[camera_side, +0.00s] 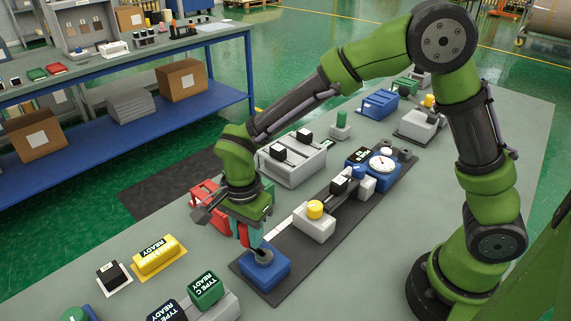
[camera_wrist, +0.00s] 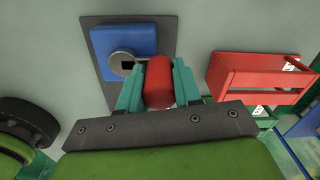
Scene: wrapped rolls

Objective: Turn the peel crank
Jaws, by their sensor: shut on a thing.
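The peel crank has a blue base block (camera_side: 265,272) on a dark mat in the side view. A grey hub (camera_side: 263,256) sits on top of the block. In the wrist view the blue base (camera_wrist: 125,42) is at the upper left, with the grey hub (camera_wrist: 122,63) and a short arm running toward a red handle (camera_wrist: 159,80). My gripper (camera_wrist: 157,72) has its teal fingers on both sides of the red handle and is shut on it. In the side view my gripper (camera_side: 249,234) is just behind the blue base and hides much of the handle.
A red rack (camera_side: 204,193) stands close behind my gripper; it shows at right in the wrist view (camera_wrist: 255,72). A yellow knob (camera_side: 315,209) on a white block and a gauge (camera_side: 382,162) stand further along the mat. A yellow READY block (camera_side: 159,256) lies left.

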